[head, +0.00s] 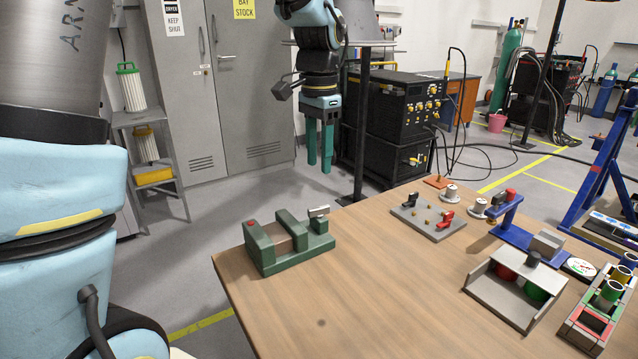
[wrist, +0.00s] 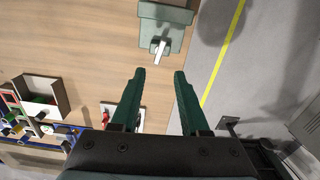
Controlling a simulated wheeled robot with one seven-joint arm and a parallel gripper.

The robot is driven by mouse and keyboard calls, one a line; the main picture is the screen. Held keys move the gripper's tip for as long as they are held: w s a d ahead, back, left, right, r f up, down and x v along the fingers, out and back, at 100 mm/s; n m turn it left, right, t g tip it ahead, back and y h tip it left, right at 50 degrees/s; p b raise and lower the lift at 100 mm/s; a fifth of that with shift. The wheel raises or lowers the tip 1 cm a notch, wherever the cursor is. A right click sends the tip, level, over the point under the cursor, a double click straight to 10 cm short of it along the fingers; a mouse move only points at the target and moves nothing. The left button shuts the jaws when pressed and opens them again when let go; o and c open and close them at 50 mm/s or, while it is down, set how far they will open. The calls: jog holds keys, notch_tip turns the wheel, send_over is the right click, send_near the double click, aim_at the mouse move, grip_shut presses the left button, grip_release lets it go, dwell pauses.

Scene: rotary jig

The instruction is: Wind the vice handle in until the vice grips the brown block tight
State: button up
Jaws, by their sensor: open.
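The green vice (head: 267,262) sits at the table's near left corner. Its pale metal handle (head: 319,211) sticks up at the right end. The brown block (head: 279,243) appears between the jaws, mostly hidden by the vice; I cannot tell if both jaws touch it. My gripper (head: 319,165) hangs fingers down above and behind the vice, apart from it, open and empty. In the wrist view, the vice (wrist: 168,14) is at the top edge and its handle (wrist: 160,49) points toward the gap between my open fingers (wrist: 159,74). The block cannot be made out there.
The table (head: 360,300) in front is clear.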

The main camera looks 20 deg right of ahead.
aim_at(319, 207)
notch_tip(319, 207, down, 11)
jog(key=n, duration=3.3)
jog(key=shift+r+b, duration=0.2)
jog(key=shift+b, duration=0.2)
grip_shut()
